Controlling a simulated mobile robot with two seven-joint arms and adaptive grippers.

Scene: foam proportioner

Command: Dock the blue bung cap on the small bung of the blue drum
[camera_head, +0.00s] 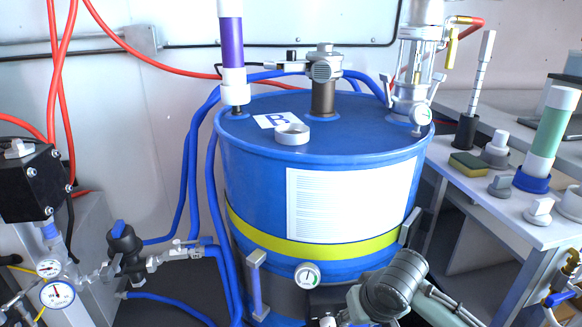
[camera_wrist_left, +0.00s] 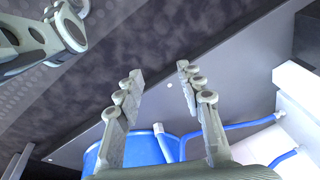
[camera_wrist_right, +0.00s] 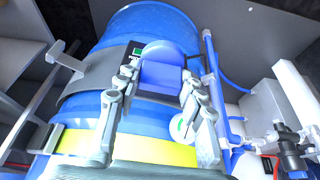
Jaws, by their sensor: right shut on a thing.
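The blue drum (camera_head: 320,180) stands upright in the middle of the head view, with a white label and a yellow band. On its lid are several fittings and a short grey ring (camera_head: 292,134), open at the top; I cannot tell whether this is the small bung. In the right wrist view, my right gripper (camera_wrist_right: 160,88) is shut on the blue bung cap (camera_wrist_right: 162,72), in front of the drum's side (camera_wrist_right: 150,25). My left gripper (camera_wrist_left: 158,74) is open and empty above the dark floor. Neither gripper's fingers show clearly in the head view.
A purple and white tube (camera_head: 232,45), a metal fitting (camera_head: 323,80) and a glass-sided pump (camera_head: 412,70) rise from the lid. A bench (camera_head: 475,185) at right holds a sponge, grey caps and a green tube. Blue hoses (camera_head: 188,170) run down the drum's left side.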

